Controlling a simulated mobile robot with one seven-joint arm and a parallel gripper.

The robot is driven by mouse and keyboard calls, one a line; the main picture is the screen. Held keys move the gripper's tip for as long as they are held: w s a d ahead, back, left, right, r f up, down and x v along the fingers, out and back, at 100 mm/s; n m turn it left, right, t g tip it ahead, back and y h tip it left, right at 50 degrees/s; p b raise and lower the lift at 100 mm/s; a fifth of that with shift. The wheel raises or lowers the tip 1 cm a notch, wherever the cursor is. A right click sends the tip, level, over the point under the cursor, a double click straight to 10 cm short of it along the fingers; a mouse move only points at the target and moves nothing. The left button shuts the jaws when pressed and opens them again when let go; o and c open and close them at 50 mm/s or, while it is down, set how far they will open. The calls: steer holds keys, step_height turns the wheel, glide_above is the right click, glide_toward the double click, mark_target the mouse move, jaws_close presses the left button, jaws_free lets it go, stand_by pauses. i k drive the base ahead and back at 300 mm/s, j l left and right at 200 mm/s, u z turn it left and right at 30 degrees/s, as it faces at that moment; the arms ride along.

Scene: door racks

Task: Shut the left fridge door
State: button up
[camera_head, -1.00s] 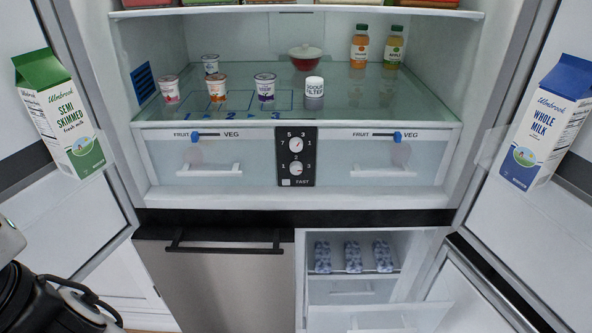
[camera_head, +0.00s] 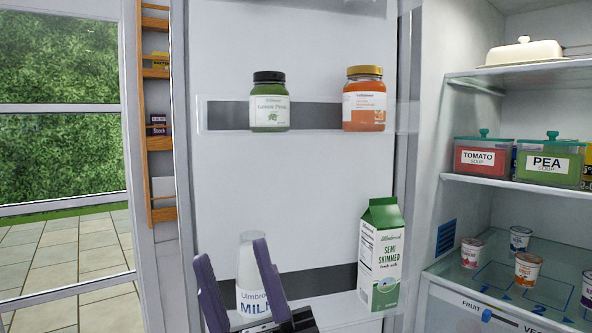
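The left fridge door (camera_head: 310,210) stands open, its white inner side facing me across the middle of the view. Its racks hold a green jar (camera_head: 269,103), an orange jar (camera_head: 364,100), a semi-skimmed milk carton (camera_head: 380,262) and a milk bottle (camera_head: 248,272). My gripper (camera_head: 232,254) shows at the bottom, its two purple fingers pointing up and spread apart. The fingers are in front of the door's lower part and partly cover the milk bottle. I cannot tell whether they touch anything. The door's outer side is hidden.
The fridge interior is at the right, with soup tubs (camera_head: 515,160), a butter dish (camera_head: 523,52) and yogurt pots (camera_head: 527,268) on shelves. A wooden spice rack (camera_head: 156,120) and a glazed opening onto a tiled patio (camera_head: 60,260) are at the left.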

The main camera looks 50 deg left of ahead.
mark_target(309, 186)
steer(key=u, duration=2.5)
steer(key=i+u, duration=0.3)
steer(key=i, duration=2.05)
steer(key=i+z, duration=0.25)
steer(key=z, duration=0.25)
steer(key=i+j+z, duration=0.1)
steer(key=z, duration=0.35)
steer(key=i+z, duration=0.1)
steer(key=z, duration=2.85)
